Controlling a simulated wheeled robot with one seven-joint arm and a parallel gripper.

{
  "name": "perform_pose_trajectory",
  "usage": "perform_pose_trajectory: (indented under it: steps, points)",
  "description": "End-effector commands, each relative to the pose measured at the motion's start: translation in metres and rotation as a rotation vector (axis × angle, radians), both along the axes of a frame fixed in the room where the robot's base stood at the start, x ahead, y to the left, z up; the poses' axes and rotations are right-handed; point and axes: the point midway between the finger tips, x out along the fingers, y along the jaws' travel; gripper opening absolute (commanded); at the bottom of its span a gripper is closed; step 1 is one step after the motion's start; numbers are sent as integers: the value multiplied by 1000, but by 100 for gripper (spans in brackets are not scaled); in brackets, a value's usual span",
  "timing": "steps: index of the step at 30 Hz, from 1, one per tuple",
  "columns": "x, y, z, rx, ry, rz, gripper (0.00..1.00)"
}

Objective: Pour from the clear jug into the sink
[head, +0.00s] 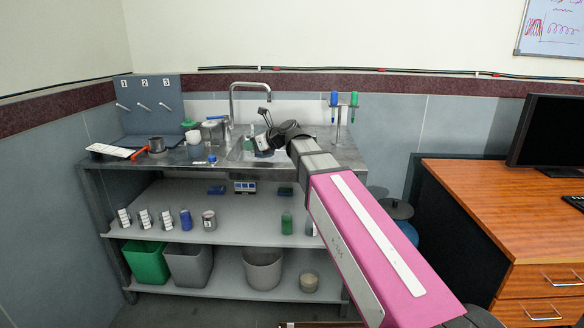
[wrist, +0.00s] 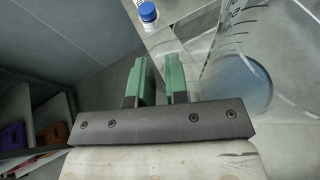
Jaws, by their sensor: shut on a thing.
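The clear jug (wrist: 228,50) with dark graduation marks stands out at the right of the wrist view, with pale blue liquid (wrist: 256,88) inside. My gripper (wrist: 161,75) has green finger pads and is shut on the jug's side, probably its handle; the exact contact is hard to see. In the head view my gripper (head: 259,139) is over the sink (head: 238,156), and the jug (head: 264,153) shows only in part beneath it, mostly hidden by my wrist. I cannot tell its exact tilt. The curved faucet (head: 232,92) rises behind the sink.
A pipette stand (head: 339,118) is right of the sink.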

Motion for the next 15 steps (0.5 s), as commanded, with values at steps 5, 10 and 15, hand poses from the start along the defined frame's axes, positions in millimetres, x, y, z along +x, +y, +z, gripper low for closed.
perform_pose_trajectory:
  steps: [5,10,15]
  points:
    - [3,-3,3,60,44,-1,0]
    - [6,-7,8,130,93,-1,0]
    - [9,-12,20,199,142,-1,0]
